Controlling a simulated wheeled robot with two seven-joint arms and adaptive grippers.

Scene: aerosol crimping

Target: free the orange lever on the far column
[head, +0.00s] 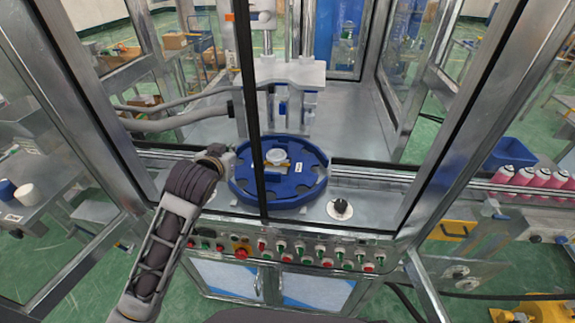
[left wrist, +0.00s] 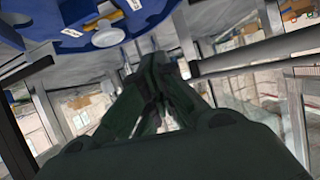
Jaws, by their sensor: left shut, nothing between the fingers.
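A small orange piece (head: 229,17) shows on a metal column at the top of the head view, left of centre. It may be the orange lever; it is too small to tell its shape or how it is held. My left gripper (head: 218,153) is at the left edge of the blue round turntable (head: 240,190), well short of the column and apart from the orange piece. My right gripper is not in view.
A dark upright bar (head: 247,80) crosses in front of the turntable. Metal frame posts stand left and right. A panel of buttons (head: 300,252) runs along the front. Pink cans (head: 530,180) stand at the right. Grey hoses (head: 180,118) run left of the column.

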